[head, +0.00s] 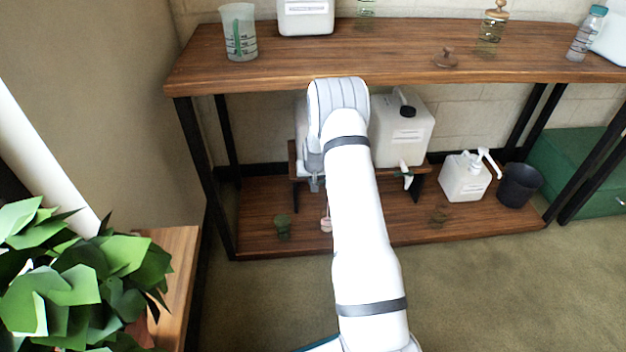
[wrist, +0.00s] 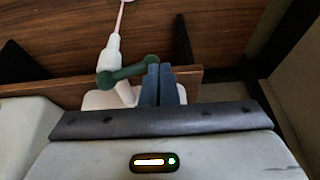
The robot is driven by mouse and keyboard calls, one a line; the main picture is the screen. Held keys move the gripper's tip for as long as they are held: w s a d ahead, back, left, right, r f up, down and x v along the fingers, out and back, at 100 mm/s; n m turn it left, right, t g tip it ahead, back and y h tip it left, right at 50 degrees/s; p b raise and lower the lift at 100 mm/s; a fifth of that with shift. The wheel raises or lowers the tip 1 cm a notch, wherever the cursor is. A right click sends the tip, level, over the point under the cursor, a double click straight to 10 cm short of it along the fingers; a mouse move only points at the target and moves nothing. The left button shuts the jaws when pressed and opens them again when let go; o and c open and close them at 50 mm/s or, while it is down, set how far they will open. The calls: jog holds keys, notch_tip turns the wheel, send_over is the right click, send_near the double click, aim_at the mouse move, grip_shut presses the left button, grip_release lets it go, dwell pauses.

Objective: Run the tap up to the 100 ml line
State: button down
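In the wrist view a white tap (wrist: 112,52) with a green lever (wrist: 128,71) sits just left of my gripper (wrist: 159,72). The two grey-blue fingers are together, and the lever's right end is at their tips; I cannot tell whether they touch. A thin pink stream (wrist: 121,17) runs from the tap's spout. In the head view a small pinkish vessel (head: 326,224) stands on the lower shelf beside my arm, partly hidden. Its marks and liquid level are too small to read.
A white jug (head: 403,130) with another tap (head: 406,174) stands on the raised stand. A pump bottle (head: 466,177), dark bucket (head: 519,185) and green cup (head: 283,228) are on the lower shelf. A beaker (head: 238,32) is above on the tabletop (head: 390,65). A plant (head: 75,265) is left.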

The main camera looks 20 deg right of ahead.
jog(key=shift+r, duration=0.1)
dwell(0.3)
jog(key=shift+r+p, duration=0.4)
jog(key=shift+r, duration=0.4)
jog(key=a+p+v, duration=0.1)
jog(key=p+v, duration=0.4)
jog(key=v, duration=0.8)
jog(key=shift+w+r+p, duration=0.2)
jog(key=shift+r+p, duration=0.15)
jog(key=shift+r, duration=0.05)
jog(key=shift+a, duration=0.1)
